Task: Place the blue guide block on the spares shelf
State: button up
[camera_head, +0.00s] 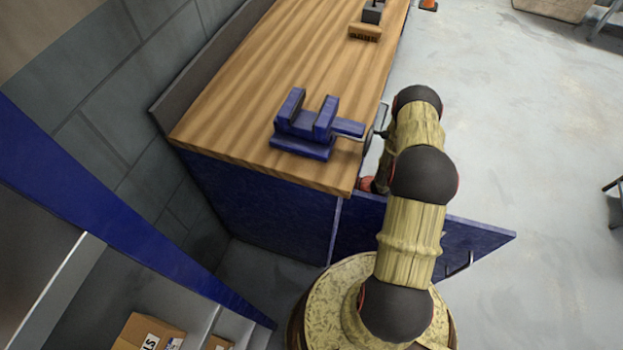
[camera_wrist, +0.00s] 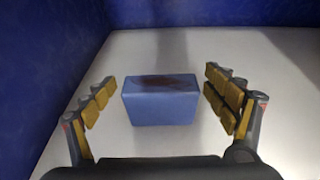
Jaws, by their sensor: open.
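The blue guide block (camera_wrist: 158,108) shows in the wrist view, with a dark reddish-brown patch on its top. It sits on a pale surface between blue walls. My gripper (camera_wrist: 162,92) is open, with one yellow-padded finger on each side of the block and a visible gap on both sides. In the head view my arm reaches down beside the bench, and the gripper and block are hidden there. The spares shelf cannot be made out for certain; a grey shelf unit (camera_head: 30,291) with a blue edge stands at the lower left.
A wooden bench (camera_head: 240,101) carries a blue vise (camera_head: 305,127) and a brush (camera_head: 364,33). A blue cabinet door (camera_head: 475,238) stands open beside my arm. Cardboard boxes (camera_head: 148,334) sit on the lower-left unit. The floor (camera_head: 540,150) at right is mostly clear.

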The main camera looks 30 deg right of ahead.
jog(key=shift+r, duration=0.1)
jog(key=shift+s+d+r+p, duration=0.15)
jog(key=shift+d+r+p, duration=0.05)
jog(key=shift+p, duration=0.1)
jog(key=p+v, duration=0.3)
jog(key=v, duration=0.8)
jog(key=shift+s, duration=0.15)
jog(key=shift+d+r, duration=0.1)
jog(key=shift+d, duration=0.05)
